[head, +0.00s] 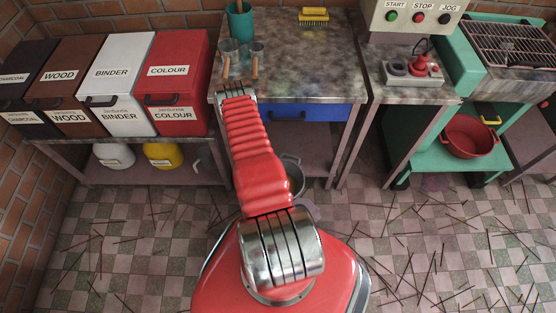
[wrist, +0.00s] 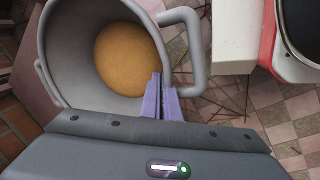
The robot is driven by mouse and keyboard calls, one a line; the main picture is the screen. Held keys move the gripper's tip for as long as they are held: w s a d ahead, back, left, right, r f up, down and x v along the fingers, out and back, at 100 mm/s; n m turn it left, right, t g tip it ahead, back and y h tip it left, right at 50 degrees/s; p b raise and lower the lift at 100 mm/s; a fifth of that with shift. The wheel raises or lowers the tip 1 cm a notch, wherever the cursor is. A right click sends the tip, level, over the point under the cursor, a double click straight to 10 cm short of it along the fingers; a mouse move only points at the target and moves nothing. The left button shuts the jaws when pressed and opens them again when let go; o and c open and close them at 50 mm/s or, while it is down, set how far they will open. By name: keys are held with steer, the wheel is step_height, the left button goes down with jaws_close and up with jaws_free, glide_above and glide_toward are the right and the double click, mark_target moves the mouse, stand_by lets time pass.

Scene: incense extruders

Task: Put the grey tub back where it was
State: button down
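The grey tub (wrist: 75,50) fills the upper left of the wrist view, its mouth facing the camera. A round yellow-brown mass (wrist: 128,60) lies inside, and a grey handle (wrist: 196,55) juts from its right side. My gripper (wrist: 164,82) has its two purple fingers close together at the tub's near right rim, one inside the wall and one outside, and looks shut on it. In the head view part of the tub (head: 293,175) shows beside my red arm, below the worktable. My arm hides the gripper there. I cannot tell whether the tub touches anything beneath.
The worktable (head: 310,85) has a blue drawer (head: 315,112) and a lower shelf (head: 318,150). Labelled bins (head: 115,75) stand left, with a white tub (head: 113,156) and yellow tub (head: 162,155) below. A red basin (head: 468,137) sits right. Sticks litter the tiled floor (head: 400,235).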

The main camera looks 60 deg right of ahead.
steer(key=shift+d, duration=0.15)
steer(key=w+d, duration=0.4)
steer(key=d, duration=0.3)
steer(key=w+d, duration=0.4)
steer(key=d, duration=0.4)
steer(key=shift+d, duration=0.2)
stand_by(0.7)
stand_by(0.4)
steer(key=shift+w+a+x, duration=0.1)
steer(key=shift+w+x, duration=0.05)
steer(key=shift+x, duration=0.7)
steer(key=shift+w+a+x, duration=0.15)
steer(key=shift+x, duration=0.7)
steer(key=shift+f, duration=0.1)
steer(key=c, duration=2.5)
jaws_free()
steer(key=shift+f, duration=0.1)
steer(key=o, duration=0.5)
